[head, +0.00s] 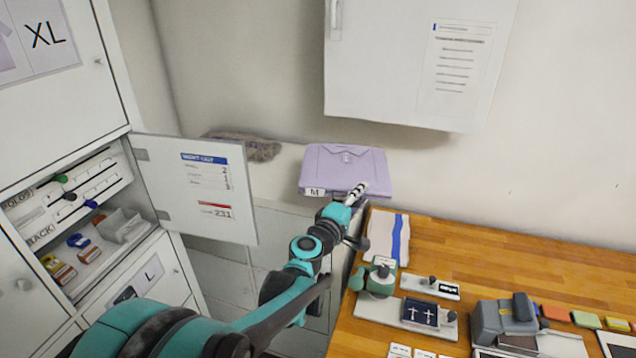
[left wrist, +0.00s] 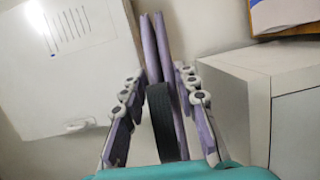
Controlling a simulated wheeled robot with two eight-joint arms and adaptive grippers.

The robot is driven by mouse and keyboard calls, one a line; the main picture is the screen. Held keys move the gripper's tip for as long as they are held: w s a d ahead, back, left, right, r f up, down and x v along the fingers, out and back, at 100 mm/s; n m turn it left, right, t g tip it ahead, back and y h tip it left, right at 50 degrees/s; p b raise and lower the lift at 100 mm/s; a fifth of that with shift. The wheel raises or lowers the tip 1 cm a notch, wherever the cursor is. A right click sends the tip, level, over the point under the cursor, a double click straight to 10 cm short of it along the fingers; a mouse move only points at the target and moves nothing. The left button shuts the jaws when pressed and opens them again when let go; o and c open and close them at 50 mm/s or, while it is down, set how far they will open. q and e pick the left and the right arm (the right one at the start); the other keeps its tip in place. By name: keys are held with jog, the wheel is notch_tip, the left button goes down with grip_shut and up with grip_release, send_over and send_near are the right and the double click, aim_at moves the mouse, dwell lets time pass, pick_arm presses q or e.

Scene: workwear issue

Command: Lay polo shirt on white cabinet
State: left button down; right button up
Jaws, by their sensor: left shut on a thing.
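A folded lavender polo shirt (head: 345,168) with an "M" tag shows in the head view, over the right part of a low white cabinet (head: 272,180) against the wall. My left gripper (head: 352,196) is shut on the shirt's near edge. In the left wrist view the shirt (left wrist: 149,50) is seen edge-on between the fingers of my left gripper (left wrist: 158,95). The white cabinet (left wrist: 240,88) stands to the right there, apart from the shirt in the picture. The head view does not show whether the shirt touches the top. My right gripper is not in view.
A grey fuzzy item (head: 245,146) lies on the cabinet top at the left. An open locker door (head: 200,190) stands left of it. A white wall cabinet (head: 400,55) hangs above. A wooden counter (head: 480,250) with stamps and cloth lies to the right.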

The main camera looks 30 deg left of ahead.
pick_arm(q)
jog(key=w+a+f+b, duration=0.1)
jog(key=a+f+b, duration=0.3)
jog(key=a+f, duration=0.6)
jog(key=shift+a+f, duration=0.4)
jog(key=shift+a, duration=0.35)
jog(key=c, duration=1.1)
grip_release()
jog(key=shift+c, duration=0.2)
jog(key=s+p, duration=0.1)
jog(key=s, duration=1.1)
jog(key=shift+r, duration=0.15)
jog(key=shift+a, duration=0.1)
